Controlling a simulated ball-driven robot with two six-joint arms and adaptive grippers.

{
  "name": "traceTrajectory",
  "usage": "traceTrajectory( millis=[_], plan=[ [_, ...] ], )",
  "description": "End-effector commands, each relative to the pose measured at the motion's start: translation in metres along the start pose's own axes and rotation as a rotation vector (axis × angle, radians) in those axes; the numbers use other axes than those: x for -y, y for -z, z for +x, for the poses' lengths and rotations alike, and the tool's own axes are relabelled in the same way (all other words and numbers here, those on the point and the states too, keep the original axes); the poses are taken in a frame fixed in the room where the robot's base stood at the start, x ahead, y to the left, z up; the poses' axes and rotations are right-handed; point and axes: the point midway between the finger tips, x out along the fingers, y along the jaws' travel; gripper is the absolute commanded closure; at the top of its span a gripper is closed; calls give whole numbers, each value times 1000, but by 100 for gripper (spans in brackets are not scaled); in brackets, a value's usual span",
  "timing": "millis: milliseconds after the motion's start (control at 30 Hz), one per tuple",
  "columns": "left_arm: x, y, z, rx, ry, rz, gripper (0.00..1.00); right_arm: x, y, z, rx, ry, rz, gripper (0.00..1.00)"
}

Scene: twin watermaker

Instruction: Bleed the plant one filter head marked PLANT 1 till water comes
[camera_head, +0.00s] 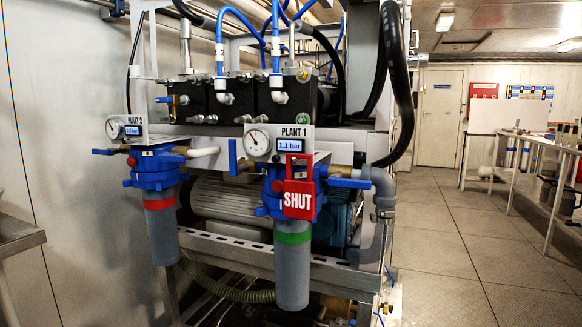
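The PLANT 1 filter head (268,200) is blue, with a green band (293,238) and a grey bowl (291,275) below it. The PLANT 1 plate above it carries a round gauge (258,142) and a display (291,145) reading 1.1 bar. A red tag marked SHUT (299,200) hangs in front of the head and hides part of it. A small red knob (277,186) shows beside the tag. A blue lever (233,157) stands upright at the left; another (348,183) lies level at the right. No water shows at the head. Neither gripper is in view.
The PLANT 2 filter head (153,168), with a red band and a 0.2 bar display, is to the left. A grey pipe (382,215) and black hoses (402,80) run at the right. The floor (440,240) to the right is clear, with a bench (545,150) beyond.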

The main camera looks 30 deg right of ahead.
Motion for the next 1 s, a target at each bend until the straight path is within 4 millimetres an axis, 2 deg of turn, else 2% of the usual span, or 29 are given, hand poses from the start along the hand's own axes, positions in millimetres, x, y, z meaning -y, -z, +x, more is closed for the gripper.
traceTrajectory(
  millis=[267, 533, 1000],
  plan=[
    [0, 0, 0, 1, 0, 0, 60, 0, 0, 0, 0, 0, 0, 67],
    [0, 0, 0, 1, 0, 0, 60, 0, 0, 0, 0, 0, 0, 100],
    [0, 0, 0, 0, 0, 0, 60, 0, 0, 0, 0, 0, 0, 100]
  ],
)
